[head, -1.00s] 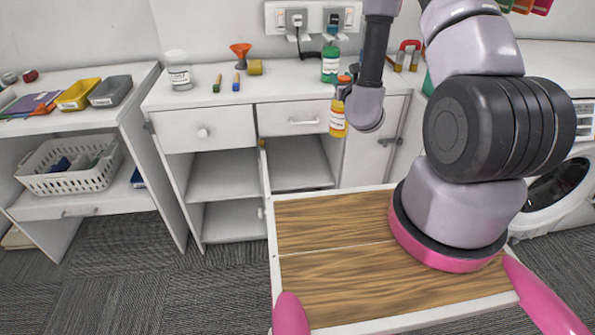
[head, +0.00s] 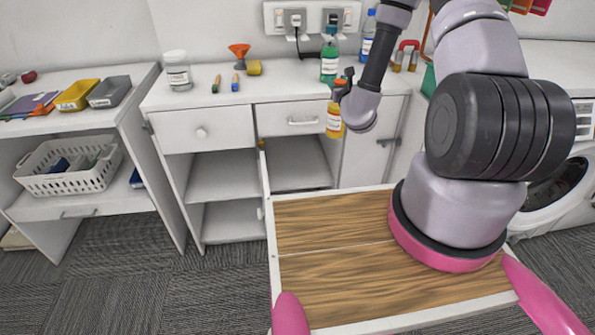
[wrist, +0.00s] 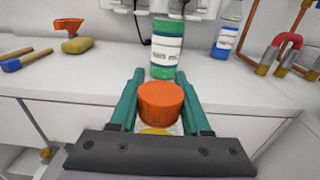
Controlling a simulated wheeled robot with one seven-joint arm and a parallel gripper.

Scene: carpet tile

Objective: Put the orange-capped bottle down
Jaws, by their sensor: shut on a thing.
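The orange-capped bottle (head: 334,120) has a yellow-orange body with a white label. It looks upright in the head view, in front of the counter's front edge. My gripper (wrist: 160,103) is shut on it, with a teal finger on each side of the orange cap (wrist: 161,97) in the wrist view. Most of the bottle's body is hidden below the cap in that view. In the head view my gripper (head: 343,92) is partly hidden behind my wrist.
A green bottle (head: 330,64) stands on the counter (head: 290,80) just behind the held bottle. A blue-capped bottle (wrist: 229,28), a red magnet (wrist: 283,45) and a yellow sponge (wrist: 77,45) are also there.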

